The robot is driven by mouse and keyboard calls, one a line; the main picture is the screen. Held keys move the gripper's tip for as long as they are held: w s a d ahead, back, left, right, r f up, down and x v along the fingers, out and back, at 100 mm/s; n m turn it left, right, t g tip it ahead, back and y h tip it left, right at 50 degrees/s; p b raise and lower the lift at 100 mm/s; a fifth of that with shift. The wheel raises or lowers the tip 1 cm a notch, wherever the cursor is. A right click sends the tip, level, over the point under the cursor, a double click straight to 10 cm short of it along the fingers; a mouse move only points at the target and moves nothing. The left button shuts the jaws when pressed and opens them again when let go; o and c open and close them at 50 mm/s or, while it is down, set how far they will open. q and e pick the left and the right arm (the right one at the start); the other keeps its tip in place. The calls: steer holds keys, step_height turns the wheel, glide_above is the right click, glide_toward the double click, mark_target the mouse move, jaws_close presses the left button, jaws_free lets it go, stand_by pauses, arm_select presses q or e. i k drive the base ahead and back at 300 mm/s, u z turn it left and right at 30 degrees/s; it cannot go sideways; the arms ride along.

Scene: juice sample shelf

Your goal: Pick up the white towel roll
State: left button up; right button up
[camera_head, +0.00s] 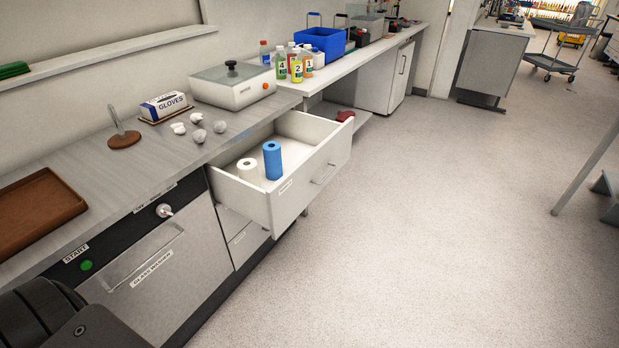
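The white towel roll (247,169) stands upright inside an open white drawer (313,173) under the counter. A blue roll (272,160) stands upright just to its right in the same drawer. A dark part of my own arm shows at the bottom left corner. Neither gripper's fingertips are in view.
The counter (71,165) holds a brown tray (37,211), a gloves box (164,106), several crumpled white lumps (198,136) and a lidded box device (233,86). Bottles (297,66) and a blue crate (321,41) stand farther back. The floor (430,220) right of the drawer is clear.

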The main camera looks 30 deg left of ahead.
mark_target(248, 169)
steer(key=z, duration=0.1)
steer(key=i, duration=3.3)
steer(key=u, duration=2.5)
